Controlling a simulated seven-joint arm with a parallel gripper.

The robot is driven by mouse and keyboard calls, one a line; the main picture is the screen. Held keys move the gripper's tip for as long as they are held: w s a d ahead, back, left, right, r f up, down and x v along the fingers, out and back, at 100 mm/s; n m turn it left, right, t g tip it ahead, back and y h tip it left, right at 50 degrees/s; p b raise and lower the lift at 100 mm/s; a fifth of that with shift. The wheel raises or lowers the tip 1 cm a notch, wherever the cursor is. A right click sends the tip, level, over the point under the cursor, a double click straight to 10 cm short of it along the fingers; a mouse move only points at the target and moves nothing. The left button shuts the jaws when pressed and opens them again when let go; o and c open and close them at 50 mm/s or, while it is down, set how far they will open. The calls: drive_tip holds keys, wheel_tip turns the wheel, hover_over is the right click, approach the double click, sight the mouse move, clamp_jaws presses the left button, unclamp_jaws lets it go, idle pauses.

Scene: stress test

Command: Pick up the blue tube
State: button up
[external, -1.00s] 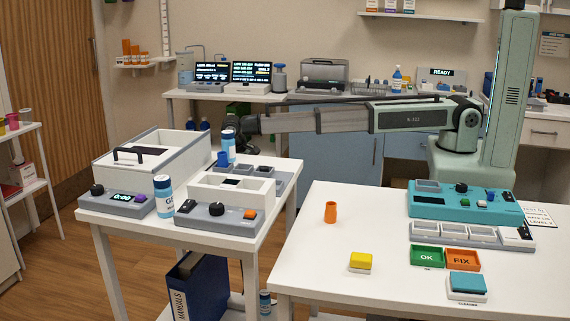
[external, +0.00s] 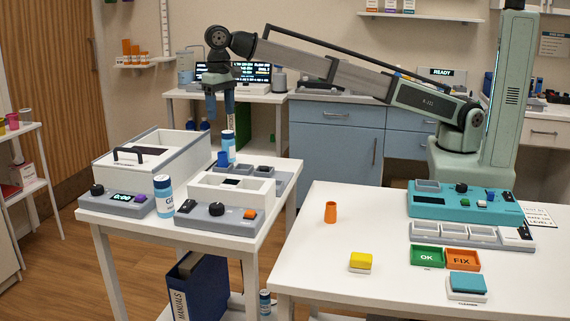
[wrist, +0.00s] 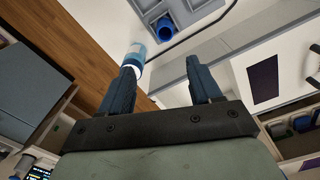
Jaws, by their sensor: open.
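The blue tube (external: 222,159) is a short, dark blue, open-topped tube. It stands in the grey rack on the left cart, beside a blue-and-white bottle (external: 229,145). In the wrist view the tube (wrist: 165,29) shows as a blue ring at the top, beyond my fingertips. My gripper (external: 220,112) hangs fingers-down above the tube and bottle, clearly apart from the tube. In the wrist view its two dark fingers (wrist: 163,70) are spread with nothing between them. The bottle (wrist: 136,52) shows just beyond the left fingertip there.
An orange cup (external: 331,212) stands on the right table (external: 310,245). The air around my gripper looks clear.

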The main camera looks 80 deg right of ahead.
hover_over(222, 153)
drive_tip(key=s, duration=0.1)
wheel_tip(222, 153, down, 8)
drive_tip(key=shift+w+a+f, duration=0.1)
drive_tip(key=shift+a+f, duration=0.1)
drive_tip(key=shift+f, duration=0.8)
drive_tip(key=shift+w+a+f, duration=0.1)
drive_tip(key=shift+a+f, duration=0.05)
drive_tip(key=shift+f, duration=0.8)
drive_tip(key=shift+w+a+f, duration=0.1)
drive_tip(key=shift+a+f, duration=0.1)
drive_tip(key=shift+f, duration=0.8)
drive_tip(key=c, duration=1.1)
